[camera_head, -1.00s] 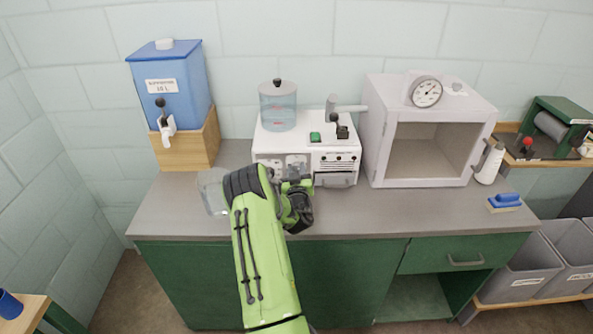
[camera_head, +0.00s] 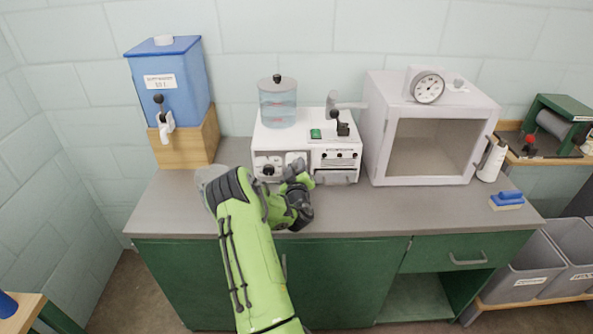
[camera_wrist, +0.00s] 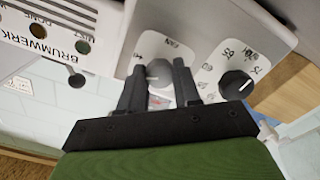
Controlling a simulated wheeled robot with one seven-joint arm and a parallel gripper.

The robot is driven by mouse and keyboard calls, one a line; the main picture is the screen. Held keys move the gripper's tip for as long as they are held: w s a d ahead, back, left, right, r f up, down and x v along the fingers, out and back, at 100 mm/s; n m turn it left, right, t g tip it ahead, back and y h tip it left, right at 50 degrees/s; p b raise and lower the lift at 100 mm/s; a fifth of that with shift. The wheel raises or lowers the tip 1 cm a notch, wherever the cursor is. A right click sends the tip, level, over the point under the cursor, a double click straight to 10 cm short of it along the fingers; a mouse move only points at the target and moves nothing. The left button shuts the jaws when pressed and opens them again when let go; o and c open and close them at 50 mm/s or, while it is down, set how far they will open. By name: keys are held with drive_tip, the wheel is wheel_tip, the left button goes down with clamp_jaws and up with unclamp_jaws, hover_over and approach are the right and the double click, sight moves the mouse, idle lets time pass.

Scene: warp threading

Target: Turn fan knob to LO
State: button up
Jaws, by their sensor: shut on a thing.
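The fan knob (camera_wrist: 158,74) is a grey round knob on a white plate marked FAN, seen in the wrist view. My gripper (camera_wrist: 157,66) has one dark finger on each side of the knob and is shut on it. The fingers hide the knob's sides and part of the plate, and I cannot read where the knob points. In the head view the knob is on the front of the white machine (camera_head: 300,143), where my gripper and arm partly block the view.
A black knob (camera_wrist: 236,85) with a numbered dial sits close beside the fan knob. A clear container (camera_head: 207,173) is partly behind my arm.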

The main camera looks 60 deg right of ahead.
drive_tip(key=n, duration=0.6)
drive_tip(key=shift+b, duration=0.3)
drive_tip(key=n, duration=0.6)
drive_tip(key=shift+n+p, duration=0.3)
drive_tip(key=shift+n, duration=0.1)
drive_tip(key=shift+f, duration=0.1)
drive_tip(key=o, duration=1.1)
drive_tip(key=shift+c, duration=0.2)
drive_tip(key=b+v, duration=1.2)
drive_tip(key=v, duration=0.4)
drive_tip(key=shift+w, duration=0.1)
